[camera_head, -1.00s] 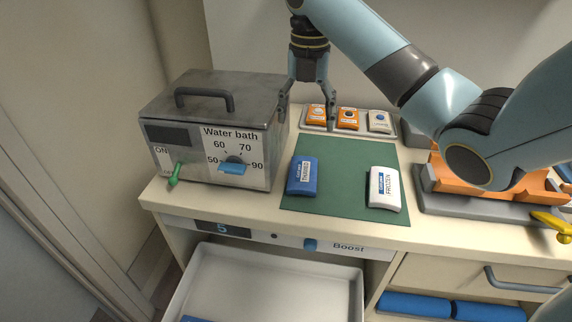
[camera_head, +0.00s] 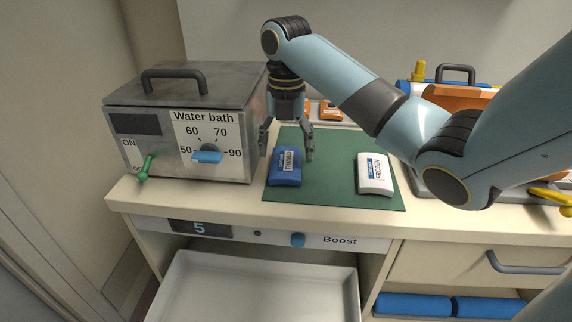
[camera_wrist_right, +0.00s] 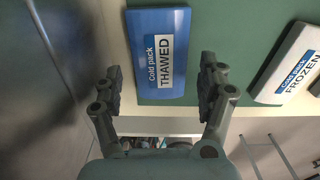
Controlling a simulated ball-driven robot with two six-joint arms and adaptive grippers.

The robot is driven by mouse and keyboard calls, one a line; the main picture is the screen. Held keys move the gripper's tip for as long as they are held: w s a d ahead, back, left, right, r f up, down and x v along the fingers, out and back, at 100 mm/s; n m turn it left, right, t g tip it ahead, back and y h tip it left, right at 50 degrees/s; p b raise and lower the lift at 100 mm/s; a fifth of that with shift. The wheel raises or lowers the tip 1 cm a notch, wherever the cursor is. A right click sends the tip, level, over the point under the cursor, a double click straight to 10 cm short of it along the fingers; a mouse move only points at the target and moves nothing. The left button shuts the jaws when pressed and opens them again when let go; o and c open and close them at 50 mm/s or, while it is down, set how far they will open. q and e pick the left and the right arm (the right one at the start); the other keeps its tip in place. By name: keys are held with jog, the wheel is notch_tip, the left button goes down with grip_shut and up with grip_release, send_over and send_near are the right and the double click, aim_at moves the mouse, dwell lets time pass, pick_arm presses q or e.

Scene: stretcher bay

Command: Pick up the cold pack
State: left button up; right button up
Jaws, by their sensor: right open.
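A blue cold pack (camera_head: 284,172) labelled THAWED lies on the green mat (camera_head: 325,188) beside the water bath. It also shows in the right wrist view (camera_wrist_right: 180,82), between and beyond the fingertips. A white cold pack (camera_head: 375,175) labelled FROZEN lies to its right on the mat, and its edge shows in the right wrist view (camera_wrist_right: 292,65). My right gripper (camera_head: 287,156) is open and points down over the blue pack, with a finger toward each side of it. I cannot tell whether either finger touches it. My left gripper is not in view.
The metal water bath (camera_head: 190,120) stands close to the left of the gripper. Orange packs (camera_head: 331,111) lie behind the mat, partly hidden by my arm. An open white drawer (camera_head: 258,290) juts out below the counter. An orange object (camera_head: 460,98) stands at right.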

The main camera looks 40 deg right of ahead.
aim_at(286, 160)
jog(key=shift+f, duration=1.6)
jog(key=c, duration=1.2)
jog(key=shift+o, duration=0.2)
jog(key=shift+r, duration=0.15)
